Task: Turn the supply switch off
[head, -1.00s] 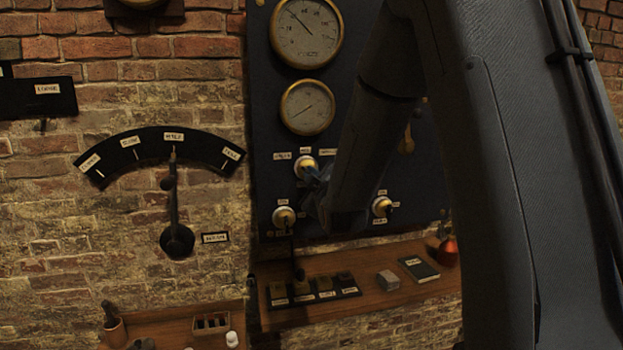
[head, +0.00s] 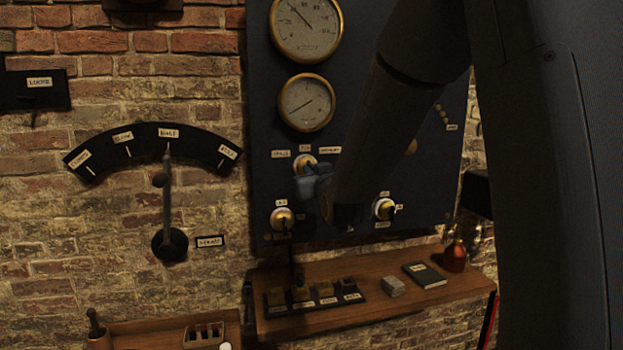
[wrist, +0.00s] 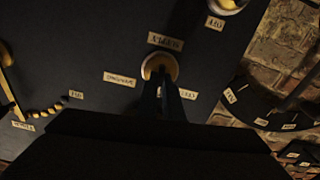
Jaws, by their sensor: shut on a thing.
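The supply switch (head: 304,162) is a round brass and white knob on the dark panel, the uppermost of the three knobs, below two brass gauges. In the wrist view the knob (wrist: 158,66) shows between and beyond the dark fingers (wrist: 163,92), with labels on three sides. The fingers hide part of the knob, and I cannot tell which label it points to.
Two similar knobs are close by, at lower left (head: 282,218) and lower right (head: 384,208). A wooden shelf (head: 345,292) below holds a black key row, a grey block, a dark book (head: 424,275) and a red bottle (head: 455,257). A lever dial (head: 168,245) is on the brick wall left.

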